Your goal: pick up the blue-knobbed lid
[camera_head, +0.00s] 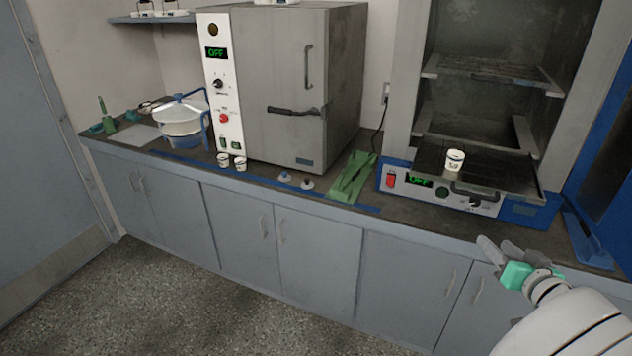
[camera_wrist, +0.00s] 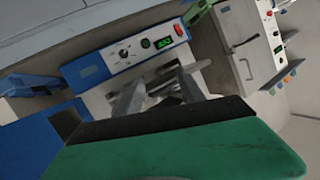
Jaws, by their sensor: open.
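Two small round lids with knobs lie on the counter in front of the grey oven in the head view. The left lid (camera_head: 285,177) seems to have the blue knob. The right lid (camera_head: 308,184) has a paler, greyish knob; both are small in view. My gripper (camera_head: 499,250) is at the lower right of the head view, in front of the cabinets and well to the right of the lids. It is open and empty. Its fingers (camera_wrist: 160,92) also show in the wrist view, in front of the blue and white control panel. I cannot make out the lids in the wrist view.
The grey oven (camera_head: 262,85) stands behind the lids, with two small white cups (camera_head: 231,162) to their left. A green tray-like holder (camera_head: 352,178) lies to their right. An open unit (camera_head: 470,195) at right holds a white cup (camera_head: 455,160) on its shelf.

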